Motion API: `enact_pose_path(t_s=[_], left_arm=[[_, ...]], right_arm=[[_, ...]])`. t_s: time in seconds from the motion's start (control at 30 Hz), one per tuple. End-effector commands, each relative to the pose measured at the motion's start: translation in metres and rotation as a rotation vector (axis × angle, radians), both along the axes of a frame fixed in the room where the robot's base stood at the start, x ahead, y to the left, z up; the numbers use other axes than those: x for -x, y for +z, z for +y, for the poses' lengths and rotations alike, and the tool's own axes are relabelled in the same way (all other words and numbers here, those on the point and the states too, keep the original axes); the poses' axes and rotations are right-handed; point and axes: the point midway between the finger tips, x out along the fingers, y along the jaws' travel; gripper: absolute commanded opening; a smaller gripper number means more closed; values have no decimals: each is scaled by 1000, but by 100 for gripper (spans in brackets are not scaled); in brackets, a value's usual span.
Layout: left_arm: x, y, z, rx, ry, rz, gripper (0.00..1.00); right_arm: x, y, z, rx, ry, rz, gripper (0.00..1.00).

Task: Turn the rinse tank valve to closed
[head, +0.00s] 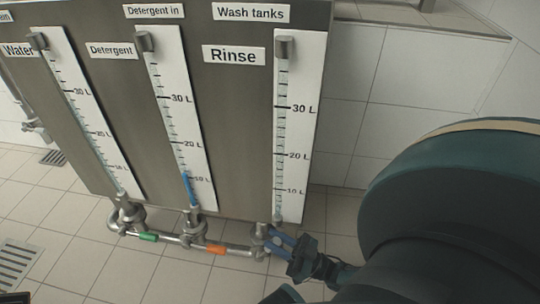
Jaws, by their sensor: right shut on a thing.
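The rinse tank (299,130) is the rightmost gauge on the metal cabinet, under the "Rinse" label. Its valve (262,231) sits on the pipe below the tank, at the bottom right corner of the cabinet. My right gripper (276,243) reaches in from the lower right and is shut at this valve. Two bluish parallel finger parts close around its handle, which is mostly hidden. I cannot tell the handle's exact angle. My left gripper is not in view.
The detergent gauge (180,115) shows blue liquid near 10 L. Tiled floor (110,275) is open in front. A tiled wall (400,75) stands at the right.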

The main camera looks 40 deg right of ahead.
Motion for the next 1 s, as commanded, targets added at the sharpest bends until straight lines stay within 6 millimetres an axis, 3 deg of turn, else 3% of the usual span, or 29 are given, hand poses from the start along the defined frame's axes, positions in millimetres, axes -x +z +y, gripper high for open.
enact_pose_path(t_s=[0.57,0.6,0.83,1.0], left_arm=[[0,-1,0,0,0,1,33],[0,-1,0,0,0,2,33],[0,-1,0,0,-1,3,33],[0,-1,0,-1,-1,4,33]], right_arm=[[4,-3,-5,-46,-3,-52,0],[4,-3,-5,-46,-3,-52,25],[5,-3,-5,-45,-1,-51,44],[5,-3,-4,-46,0,-51,44]])
